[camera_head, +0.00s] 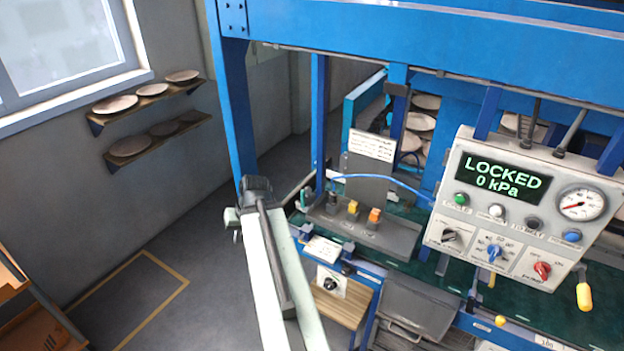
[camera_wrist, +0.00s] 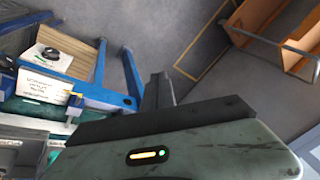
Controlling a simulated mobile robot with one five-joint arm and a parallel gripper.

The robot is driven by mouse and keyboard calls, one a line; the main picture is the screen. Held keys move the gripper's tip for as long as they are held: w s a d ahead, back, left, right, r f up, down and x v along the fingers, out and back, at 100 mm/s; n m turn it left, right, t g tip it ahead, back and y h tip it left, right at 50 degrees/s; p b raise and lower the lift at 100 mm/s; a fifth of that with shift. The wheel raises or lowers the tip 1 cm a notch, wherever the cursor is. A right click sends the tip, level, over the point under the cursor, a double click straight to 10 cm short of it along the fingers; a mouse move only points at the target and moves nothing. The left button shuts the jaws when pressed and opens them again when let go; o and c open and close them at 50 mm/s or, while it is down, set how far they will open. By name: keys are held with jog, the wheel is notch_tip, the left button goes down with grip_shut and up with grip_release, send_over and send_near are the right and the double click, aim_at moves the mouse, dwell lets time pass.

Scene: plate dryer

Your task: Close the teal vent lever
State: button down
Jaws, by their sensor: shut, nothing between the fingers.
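A small upright teal handle (camera_head: 306,197), which looks like the vent lever, stands at the left end of the press bench in the head view. It is small there, and its exact angle is hard to tell. I cannot make it out in the wrist view. My gripper (camera_wrist: 158,90) shows in the wrist view as dark fingers close together, shut and empty, over the floor beside the bench. In the head view my arm reaches up to the left of the bench, apart from the teal handle, and its fingers are mostly hidden behind the arm.
A control panel (camera_head: 520,205) reads LOCKED, 0 kPa. A grey block (camera_head: 365,232) with yellow and orange buttons sits right of the teal handle. A blue frame post (camera_head: 237,120) rises behind my arm. An orange-brown shelf unit (camera_wrist: 270,30) stands across open floor.

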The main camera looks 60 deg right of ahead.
aim_at(303, 199)
jog(key=s+d+r+m+t+h+p, duration=0.1)
jog(key=s+d+r+m+p, duration=0.1)
jog(key=s+d+r, duration=0.4)
jog(key=s+d+r+m+h+p, duration=0.2)
jog(key=s+d, duration=0.6)
jog(key=d, duration=0.1)
jog(key=s+d+r+m+t+h+p, duration=0.1)
jog(key=s+d+r+m+p, duration=0.2)
jog(key=s+d, duration=0.45)
jog(key=b+x, duration=0.9)
jog(key=x, duration=0.2)
jog(key=shift+w+r+b, duration=0.2)
jog(key=shift+w+b, duration=0.05)
jog(key=shift+b, duration=0.1)
jog(key=w, duration=0.2)
jog(key=shift+w+a+r+p, duration=0.3)
jog(key=shift+w+r+p, duration=0.05)
jog(key=shift+r+p, duration=0.05)
jog(key=shift+w+a, duration=0.15)
jog(key=shift+w, duration=0.5)
